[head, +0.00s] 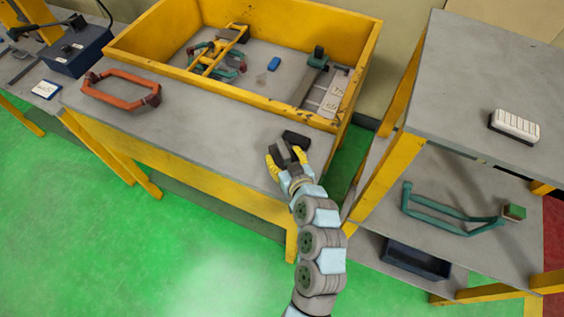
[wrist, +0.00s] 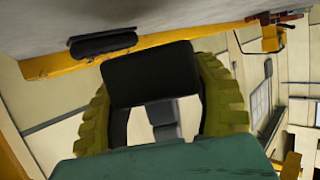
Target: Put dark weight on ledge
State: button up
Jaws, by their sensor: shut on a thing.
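My gripper (head: 285,160) is over the near right end of the grey ledge (head: 215,125) in front of the yellow-walled box. Its yellow fingers are closed on a dark block, the dark weight (head: 281,150). In the wrist view the dark weight (wrist: 150,74) sits between the ridged fingers (wrist: 156,105). A second black piece (head: 296,140) lies on the ledge just beyond it; it also shows in the wrist view (wrist: 103,44). I cannot tell whether the held weight touches the ledge.
An orange frame (head: 120,90) lies on the ledge's left part. The yellow-walled box (head: 235,85) behind holds several parts. A grey shelf (head: 480,75) at right carries a white-topped block (head: 515,125); a teal frame (head: 450,212) lies below. The ledge's middle is clear.

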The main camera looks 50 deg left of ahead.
aim_at(283, 165)
jog(key=shift+s+f, duration=0.15)
jog(key=shift+f, duration=0.45)
jog(key=shift+s+f, duration=0.15)
jog(key=shift+f, duration=0.45)
jog(key=shift+w+f, duration=0.1)
jog(key=shift+f, duration=0.4)
jog(key=shift+f, duration=0.1)
jog(key=o, duration=1.2)
jog(key=shift+o, duration=0.2)
jog(key=shift+d, duration=0.1)
jog(key=shift+d, duration=0.25)
jog(key=shift+b+v, duration=0.4)
jog(key=shift+v, duration=5.3)
jog(key=shift+a, duration=0.1)
